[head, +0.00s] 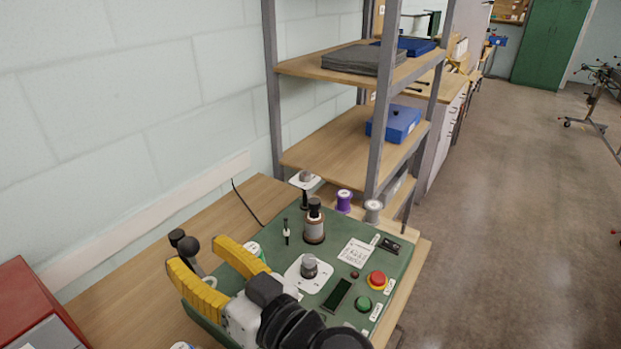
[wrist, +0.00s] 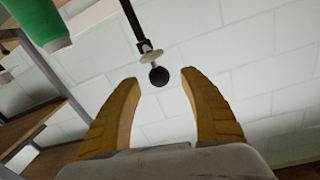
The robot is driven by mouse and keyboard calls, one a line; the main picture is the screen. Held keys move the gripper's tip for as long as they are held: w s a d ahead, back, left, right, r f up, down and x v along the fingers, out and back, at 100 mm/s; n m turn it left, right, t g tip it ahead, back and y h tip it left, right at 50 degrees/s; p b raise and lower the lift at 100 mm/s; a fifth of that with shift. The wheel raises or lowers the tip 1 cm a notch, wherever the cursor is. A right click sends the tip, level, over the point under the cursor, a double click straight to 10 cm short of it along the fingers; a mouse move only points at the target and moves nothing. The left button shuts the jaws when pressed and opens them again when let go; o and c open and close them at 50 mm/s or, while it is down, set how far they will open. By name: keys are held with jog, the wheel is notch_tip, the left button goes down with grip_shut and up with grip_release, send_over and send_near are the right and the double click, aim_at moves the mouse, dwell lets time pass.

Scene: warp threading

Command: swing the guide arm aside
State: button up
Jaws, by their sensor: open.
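The guide arm shows in the wrist view as a thin dark rod with a pale disc and a black ball knob (wrist: 159,76) at its end. My gripper (head: 197,255) is open, with yellow fingers over the left end of the green machine (head: 327,252). In the wrist view my gripper (wrist: 160,78) has the knob between its fingertips in the picture, with a gap on both sides. I cannot tell how deep the knob sits between them.
A green cylinder (wrist: 42,22) is at upper left in the wrist view. The machine carries a brown spool (head: 314,228), a central knob (head: 309,265), a red button (head: 376,280) and a green button (head: 363,304). A shelf rack (head: 375,130) and red box (head: 32,305) stand nearby.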

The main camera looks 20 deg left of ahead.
jog(key=v, duration=0.8)
jog(key=shift+d, duration=0.25)
